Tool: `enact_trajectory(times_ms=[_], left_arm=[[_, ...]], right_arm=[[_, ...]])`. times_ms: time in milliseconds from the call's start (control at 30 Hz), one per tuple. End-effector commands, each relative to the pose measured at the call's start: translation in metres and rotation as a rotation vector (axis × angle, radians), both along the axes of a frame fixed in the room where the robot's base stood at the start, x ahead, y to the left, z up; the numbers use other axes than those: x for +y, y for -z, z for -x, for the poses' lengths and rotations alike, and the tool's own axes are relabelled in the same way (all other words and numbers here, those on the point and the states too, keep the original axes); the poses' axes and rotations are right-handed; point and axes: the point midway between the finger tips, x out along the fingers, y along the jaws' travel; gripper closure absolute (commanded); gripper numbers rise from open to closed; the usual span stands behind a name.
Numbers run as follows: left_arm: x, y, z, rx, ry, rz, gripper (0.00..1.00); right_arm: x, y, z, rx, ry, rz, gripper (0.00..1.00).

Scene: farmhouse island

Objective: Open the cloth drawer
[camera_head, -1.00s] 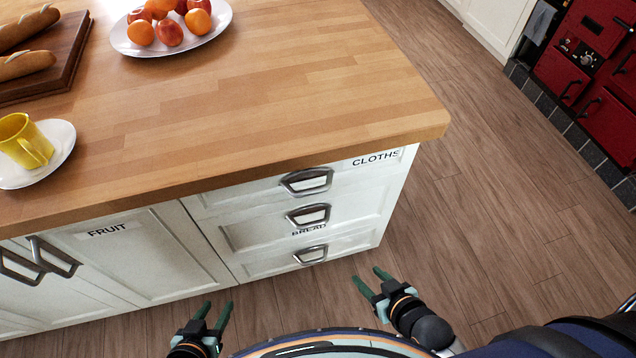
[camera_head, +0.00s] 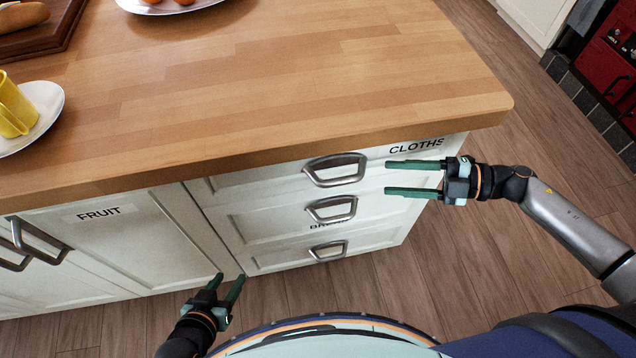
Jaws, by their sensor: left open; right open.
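The cloth drawer (camera_head: 275,180) is the top drawer of the white island, under the wooden top, with a "CLOTHS" label at its right. It is shut. Its metal handle (camera_head: 336,171) is a grey bail near the drawer's middle. My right gripper (camera_head: 388,178) is open and empty, in front of the drawer's right part. Its green fingers point left toward the handle, with a gap between. My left gripper (camera_head: 229,277) is open and empty, low in front of the island near the seam between the fruit cupboard and the drawers.
The bread drawer (camera_head: 275,221) and a lower drawer (camera_head: 282,258) are shut below. The fruit cupboard (camera_head: 130,245) is shut at left. A yellow cup (camera_head: 14,108) on a white saucer (camera_head: 50,100) stands on the worktop (camera_head: 270,85). Floor is clear at right.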

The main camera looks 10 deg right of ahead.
Motion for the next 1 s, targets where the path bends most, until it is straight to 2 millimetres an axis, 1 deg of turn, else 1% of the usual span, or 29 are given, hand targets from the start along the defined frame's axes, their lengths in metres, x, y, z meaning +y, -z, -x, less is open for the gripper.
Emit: enact_trajectory(times_ms=[33,100,167,233,367,500,700,833,1000], left_arm=[[-0.001,0.003,0.001,0.001,0.003,0.001,0.52],[-0.002,0.004,0.001,0.004,0.005,0.002,0.52],[-0.003,0.004,0.001,0.005,0.006,0.003,0.52],[-0.003,0.003,0.002,0.005,0.006,0.003,0.52],[-0.003,0.002,0.001,0.004,0.006,0.003,0.52],[-0.002,0.0,0.001,0.001,0.004,0.002,0.52],[0.0,0.0,0.001,0.0,0.0,-0.001,0.52],[0.002,0.001,0.001,0.001,-0.002,-0.004,0.52],[0.003,0.002,0.001,0.003,-0.004,-0.005,0.52]], right_arm=[[-0.004,0.003,0.002,-0.003,-0.026,0.024,0.48],[-0.005,0.004,0.004,-0.001,-0.049,0.039,0.48],[-0.003,0.004,0.003,0.0,-0.057,0.045,0.48],[0.004,0.005,0.001,-0.002,-0.059,0.044,0.48],[0.026,0.009,-0.005,-0.003,-0.058,0.04,0.48],[0.054,0.015,-0.014,-0.003,-0.058,0.038,0.48],[0.088,0.023,-0.024,-0.002,-0.056,0.04,0.48],[0.102,0.027,-0.029,-0.001,-0.056,0.04,0.48],[0.109,0.029,-0.031,-0.002,-0.054,0.042,0.48]])
